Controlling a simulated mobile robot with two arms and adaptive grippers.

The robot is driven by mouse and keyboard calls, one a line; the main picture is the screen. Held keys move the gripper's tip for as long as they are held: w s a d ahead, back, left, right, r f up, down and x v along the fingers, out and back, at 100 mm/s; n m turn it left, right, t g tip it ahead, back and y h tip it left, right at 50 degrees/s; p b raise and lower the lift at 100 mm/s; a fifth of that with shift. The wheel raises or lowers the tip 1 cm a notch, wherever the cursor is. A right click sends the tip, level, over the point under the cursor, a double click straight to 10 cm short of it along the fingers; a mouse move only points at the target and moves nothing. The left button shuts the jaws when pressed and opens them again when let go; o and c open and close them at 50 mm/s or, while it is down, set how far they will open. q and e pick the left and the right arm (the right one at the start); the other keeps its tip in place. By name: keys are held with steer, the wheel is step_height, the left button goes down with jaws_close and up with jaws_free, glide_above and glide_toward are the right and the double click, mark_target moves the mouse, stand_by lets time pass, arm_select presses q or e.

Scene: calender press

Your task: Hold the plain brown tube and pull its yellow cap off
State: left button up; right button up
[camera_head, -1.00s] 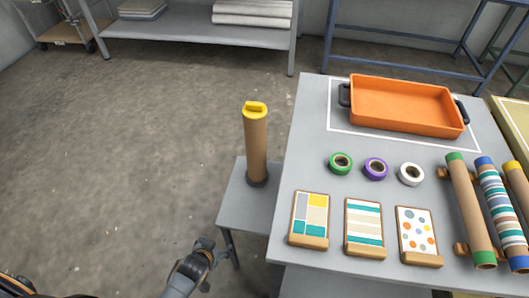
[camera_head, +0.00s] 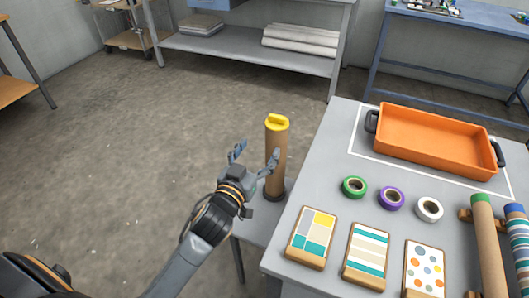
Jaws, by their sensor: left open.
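The plain brown tube (camera_head: 277,146) stands upright on a low grey side table (camera_head: 258,225), its foot in a dark round base (camera_head: 273,192). The yellow cap (camera_head: 277,122), with a raised grip bar, sits on its top end. My left gripper (camera_head: 256,156) is open, with one finger left of the tube and the other overlapping the tube's lower part in the picture. I cannot tell whether it touches the tube. My right gripper is not in view.
The large grey table to the right holds an orange tray (camera_head: 432,146), green (camera_head: 354,187), purple (camera_head: 390,198) and white (camera_head: 429,209) tape rolls, and several pattern cards on stands. More tubes (camera_head: 487,245) lie on a rack at the right edge. Open floor lies left.

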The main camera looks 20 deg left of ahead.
mark_target(276, 120)
arm_select(q)
steer(key=w, duration=0.7)
steer(key=shift+w+r+p, duration=0.2)
steer(key=shift+r+p, duration=0.1)
steer(key=w, duration=0.5)
steer(key=shift+w+d+f, duration=0.1)
steer(key=shift+d, duration=0.05)
steer(key=shift+w, duration=0.6)
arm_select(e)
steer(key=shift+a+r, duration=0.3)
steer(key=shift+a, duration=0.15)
arm_select(q)
steer(key=c, duration=1.2)
steer(key=o, duration=1.2)
steer(key=shift+c, duration=0.2)
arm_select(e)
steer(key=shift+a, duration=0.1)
